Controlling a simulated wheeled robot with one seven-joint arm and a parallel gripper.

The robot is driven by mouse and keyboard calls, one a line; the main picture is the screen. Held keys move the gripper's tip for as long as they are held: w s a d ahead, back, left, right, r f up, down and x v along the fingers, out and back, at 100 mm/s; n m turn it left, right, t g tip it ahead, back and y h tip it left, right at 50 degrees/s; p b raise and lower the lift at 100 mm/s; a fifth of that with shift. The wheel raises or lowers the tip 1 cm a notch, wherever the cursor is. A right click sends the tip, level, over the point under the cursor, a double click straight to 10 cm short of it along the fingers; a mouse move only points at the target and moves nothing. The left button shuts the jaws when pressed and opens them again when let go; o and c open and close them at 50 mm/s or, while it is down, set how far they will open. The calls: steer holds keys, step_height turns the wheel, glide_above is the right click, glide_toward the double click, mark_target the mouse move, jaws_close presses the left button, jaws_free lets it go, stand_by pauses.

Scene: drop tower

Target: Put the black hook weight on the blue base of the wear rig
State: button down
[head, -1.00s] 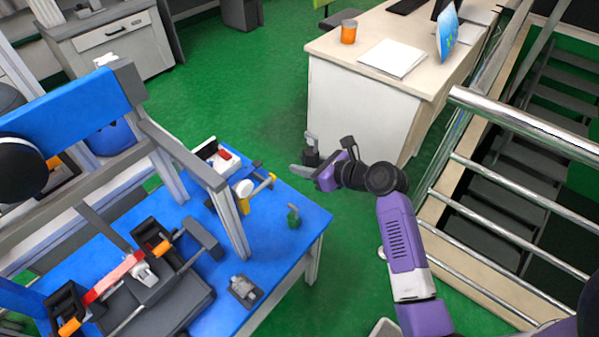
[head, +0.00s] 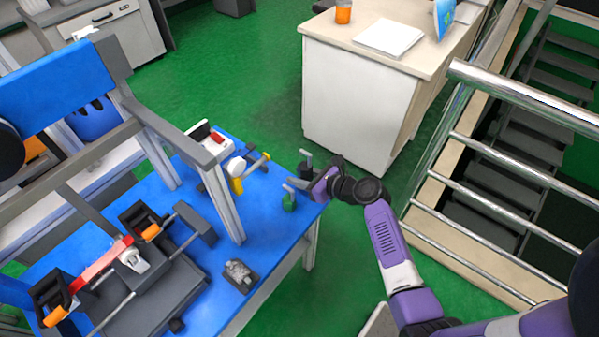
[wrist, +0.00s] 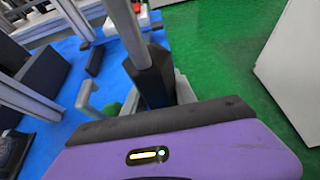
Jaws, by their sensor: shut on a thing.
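The black hook weight (head: 306,168) is a dark block with a grey stem on top. My gripper (head: 307,180) is shut on it and holds it upright near the right corner of the blue base (head: 268,228). In the wrist view the weight (wrist: 150,82) stands between my fingers, and its lower part is hidden by the gripper. The blue base lies under the rig's grey frame and also shows in the wrist view (wrist: 77,75). I cannot tell the exact height of the weight above it.
A green hook weight (head: 289,200) stands on the base just left of my gripper. A grey weight (head: 240,273) is near the front edge. A grey frame post (head: 222,203) and a yellow-handled part (head: 237,176) stand further left. A metal railing (head: 500,185) is on the right.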

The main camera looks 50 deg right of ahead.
steer(key=shift+w+f+b, duration=0.1)
steer(key=shift+f+b, duration=0.2)
steer(key=shift+f, duration=0.85)
steer(key=shift+f, duration=0.15)
steer(key=c, duration=1)
jaws_free()
steer(key=shift+f, duration=0.15)
